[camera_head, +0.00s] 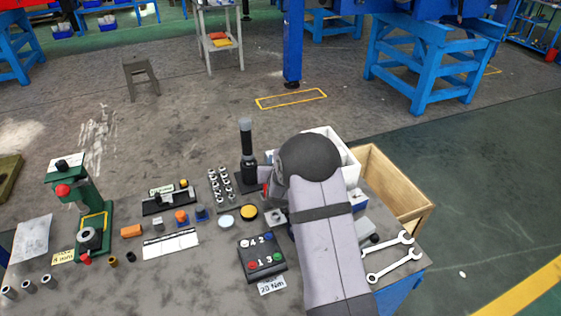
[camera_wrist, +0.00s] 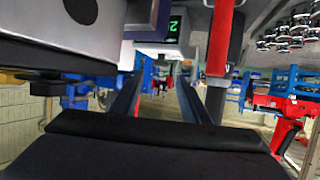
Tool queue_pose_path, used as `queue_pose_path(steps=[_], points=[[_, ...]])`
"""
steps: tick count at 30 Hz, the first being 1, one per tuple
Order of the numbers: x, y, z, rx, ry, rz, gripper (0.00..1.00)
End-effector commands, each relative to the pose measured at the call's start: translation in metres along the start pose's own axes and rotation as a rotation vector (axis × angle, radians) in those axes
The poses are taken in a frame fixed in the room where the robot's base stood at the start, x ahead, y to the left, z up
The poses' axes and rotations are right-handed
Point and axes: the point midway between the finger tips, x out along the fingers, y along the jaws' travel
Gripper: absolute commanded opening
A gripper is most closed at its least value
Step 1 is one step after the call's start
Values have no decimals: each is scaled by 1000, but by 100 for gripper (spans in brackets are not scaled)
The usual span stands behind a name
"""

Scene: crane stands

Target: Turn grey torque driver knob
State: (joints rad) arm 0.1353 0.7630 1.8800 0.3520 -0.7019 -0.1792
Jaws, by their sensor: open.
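An upright black tool with a grey cylindrical top (camera_head: 246,126) stands on a dark base near the table's far edge, just left of my arm; it looks like the torque driver with its grey knob. My arm's dark round joint hides my gripper in the head view. In the wrist view my gripper (camera_wrist: 160,98) is open, its two fingers apart with nothing seen between them. Beyond the fingers is a small box with a green lit digit (camera_wrist: 174,25). A red upright handle with a grey lower part (camera_wrist: 220,45) stands right of the fingers, apart from them.
A rack of several metal sockets (camera_head: 221,190) stands left of the tool. A button box (camera_head: 262,258) lies in front, and two wrenches (camera_head: 392,262) lie at right. A green press (camera_head: 90,215) stands at left. White and wooden bins (camera_head: 408,212) are beyond my arm.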

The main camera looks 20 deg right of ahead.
Motion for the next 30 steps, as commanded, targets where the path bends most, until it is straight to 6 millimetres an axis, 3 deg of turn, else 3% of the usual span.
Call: queue_pose_path(steps=[14, 23, 30], points=[[4, -3, -4, 9, 18, 30, 42], [12, -16, -13, 65, 53, 189, 42], [8, -28, -6, 115, 20, 294, 42]])
